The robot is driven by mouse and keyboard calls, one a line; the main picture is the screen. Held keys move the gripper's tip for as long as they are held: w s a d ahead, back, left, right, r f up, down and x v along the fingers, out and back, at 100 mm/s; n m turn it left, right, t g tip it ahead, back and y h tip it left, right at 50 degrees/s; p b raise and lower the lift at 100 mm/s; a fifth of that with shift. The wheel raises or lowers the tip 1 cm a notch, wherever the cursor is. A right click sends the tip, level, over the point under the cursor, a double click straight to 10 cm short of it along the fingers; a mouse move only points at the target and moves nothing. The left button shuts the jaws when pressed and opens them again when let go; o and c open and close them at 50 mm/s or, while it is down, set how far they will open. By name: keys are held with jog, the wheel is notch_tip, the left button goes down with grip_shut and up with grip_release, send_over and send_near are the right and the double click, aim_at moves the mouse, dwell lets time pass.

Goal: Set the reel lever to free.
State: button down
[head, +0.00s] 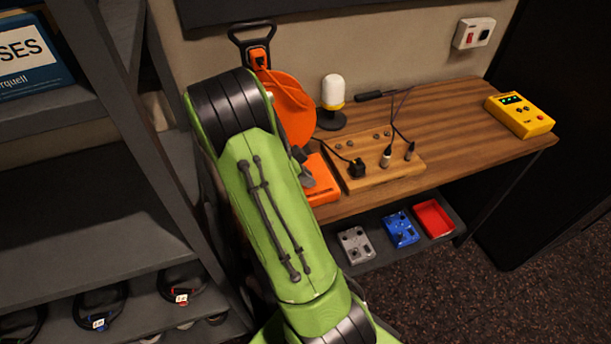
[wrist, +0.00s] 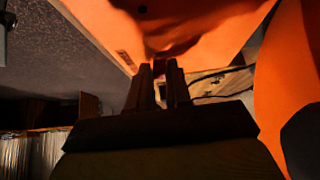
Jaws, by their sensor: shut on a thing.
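The orange cable reel (head: 290,108) stands at the left end of the wooden desk, partly behind my green arm. It has a black carrying handle on top and an orange base (head: 321,187). In the wrist view, orange reel surfaces (wrist: 288,55) fill the top and right. My gripper (wrist: 162,68) has its two dark fingers close together against the reel. They are shut on a small orange-red piece, which appears to be the reel lever (wrist: 163,57). Most of the lever is hidden, and its setting cannot be read. In the head view my arm hides the gripper's grip.
A wooden patch board (head: 385,175) with plugs and cables lies right of the reel. A white-and-yellow lamp (head: 332,93) stands behind it. A yellow device (head: 520,115) sits at the desk's right end. Pedals and a red tray (head: 433,218) are below. A grey shelf rises at left.

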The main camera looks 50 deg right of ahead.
jog(key=c, duration=1)
grip_release()
jog(key=shift+c, duration=0.2)
jog(key=p+v, duration=0.2)
jog(key=v, duration=1)
jog(key=shift+s+a+f, duration=0.1)
